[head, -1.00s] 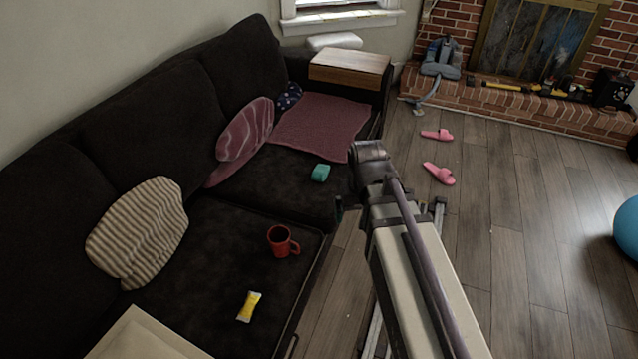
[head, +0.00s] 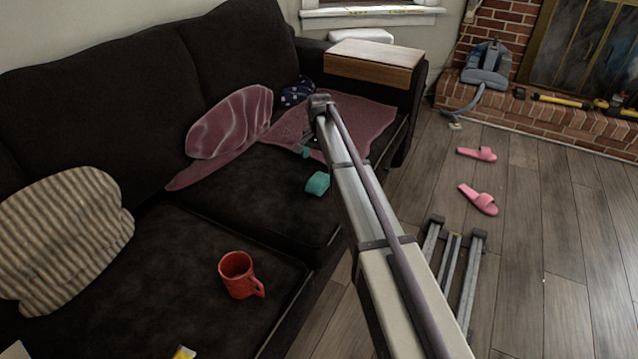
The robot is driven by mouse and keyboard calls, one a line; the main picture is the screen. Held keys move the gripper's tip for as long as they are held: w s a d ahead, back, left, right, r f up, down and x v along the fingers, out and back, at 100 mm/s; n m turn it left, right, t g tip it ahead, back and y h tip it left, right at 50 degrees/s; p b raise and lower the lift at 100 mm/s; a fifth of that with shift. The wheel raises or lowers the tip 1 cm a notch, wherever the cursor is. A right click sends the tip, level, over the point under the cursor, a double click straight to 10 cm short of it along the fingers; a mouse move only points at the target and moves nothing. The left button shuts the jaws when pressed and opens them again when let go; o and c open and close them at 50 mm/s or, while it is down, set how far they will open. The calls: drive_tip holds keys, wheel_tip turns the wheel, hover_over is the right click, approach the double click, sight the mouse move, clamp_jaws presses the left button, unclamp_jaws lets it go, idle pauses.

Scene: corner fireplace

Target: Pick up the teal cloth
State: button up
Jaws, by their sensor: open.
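The teal cloth (head: 317,183) is a small folded block lying on the dark seat of the sofa, near its front edge. My arm reaches in from the lower right and ends above the sofa. My gripper (head: 309,143) is partly hidden at the arm's end, just beyond and above the cloth in the picture. It is open and does not hold the cloth. A small teal patch shows near the gripper; I cannot tell what it is.
A red mug (head: 238,275) stands on the near seat cushion. A maroon blanket (head: 285,132), a maroon pillow (head: 230,122) and a striped pillow (head: 65,238) are on the sofa. A wooden tray (head: 372,65) covers the armrest. Pink slippers (head: 478,199) lie on the floor.

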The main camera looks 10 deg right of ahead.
sight(320, 178)
wheel_tip(320, 178, down, 10)
drive_tip(key=b, duration=0.9)
drive_tip(key=shift+f, duration=0.25)
drive_tip(key=shift+r, duration=0.25)
drive_tip(key=c, duration=1)
wheel_tip(320, 178, up, 10)
drive_tip(key=p, duration=1)
drive_tip(key=shift+r, duration=0.15)
